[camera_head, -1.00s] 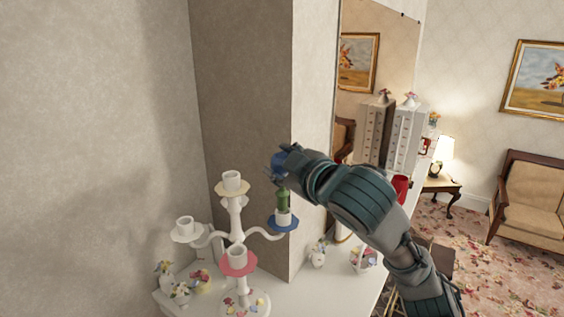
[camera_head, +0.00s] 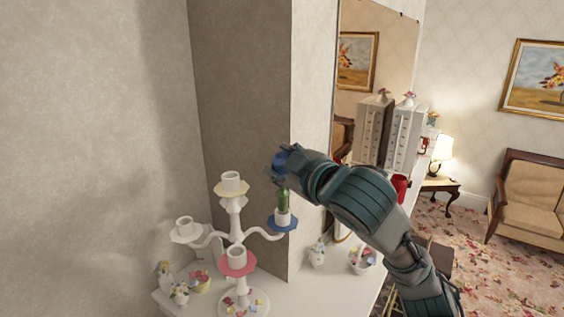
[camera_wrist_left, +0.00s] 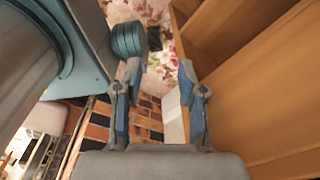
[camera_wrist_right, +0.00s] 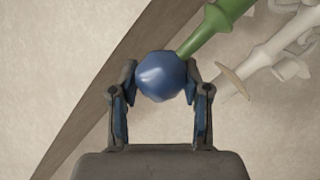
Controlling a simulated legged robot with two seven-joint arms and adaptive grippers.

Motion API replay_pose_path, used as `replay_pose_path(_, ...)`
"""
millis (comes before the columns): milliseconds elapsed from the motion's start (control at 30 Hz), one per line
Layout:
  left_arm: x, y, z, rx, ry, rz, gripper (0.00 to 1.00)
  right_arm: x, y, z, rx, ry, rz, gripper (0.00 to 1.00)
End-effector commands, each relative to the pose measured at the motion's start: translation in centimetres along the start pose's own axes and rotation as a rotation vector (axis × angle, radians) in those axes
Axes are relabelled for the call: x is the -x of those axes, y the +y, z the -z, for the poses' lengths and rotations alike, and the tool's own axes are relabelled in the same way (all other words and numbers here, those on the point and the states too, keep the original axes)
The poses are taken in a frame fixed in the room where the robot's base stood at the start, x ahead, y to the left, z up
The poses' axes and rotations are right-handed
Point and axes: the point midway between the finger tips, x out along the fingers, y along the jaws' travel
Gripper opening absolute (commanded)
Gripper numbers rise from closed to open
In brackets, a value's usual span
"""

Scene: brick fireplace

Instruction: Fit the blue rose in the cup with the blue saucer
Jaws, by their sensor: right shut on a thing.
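My right gripper (camera_head: 282,168) is shut on the blue rose (camera_head: 280,160), holding its blue head above the candelabra. In the right wrist view the rose head (camera_wrist_right: 161,77) sits between the two fingers, with its green stem (camera_wrist_right: 218,25) running up and right. In the head view the green stem (camera_head: 283,200) points down to the white cup (camera_head: 283,217) on the blue saucer (camera_head: 282,226). The stem's lower end meets the cup's top; how deep it sits inside I cannot tell. My left gripper (camera_wrist_left: 160,85) is open and empty in the left wrist view.
The white candelabra (camera_head: 237,218) also bears cups with a cream saucer (camera_head: 232,188), a white saucer (camera_head: 187,235) and a pink saucer (camera_head: 238,264). It stands on a white mantel (camera_head: 290,301) beside a wall corner. Small flower ornaments (camera_head: 362,261) stand around it.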

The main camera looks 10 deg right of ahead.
Motion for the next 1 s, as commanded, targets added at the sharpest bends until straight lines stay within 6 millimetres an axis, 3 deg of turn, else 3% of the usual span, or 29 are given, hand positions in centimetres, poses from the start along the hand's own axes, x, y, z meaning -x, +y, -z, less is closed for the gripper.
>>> replay_pose_path(1000,-1.5,0.0,-0.2,0.000,-0.001,0.000,0.40,-0.3,-1.3,-1.4,0.000,0.000,0.000,0.00)
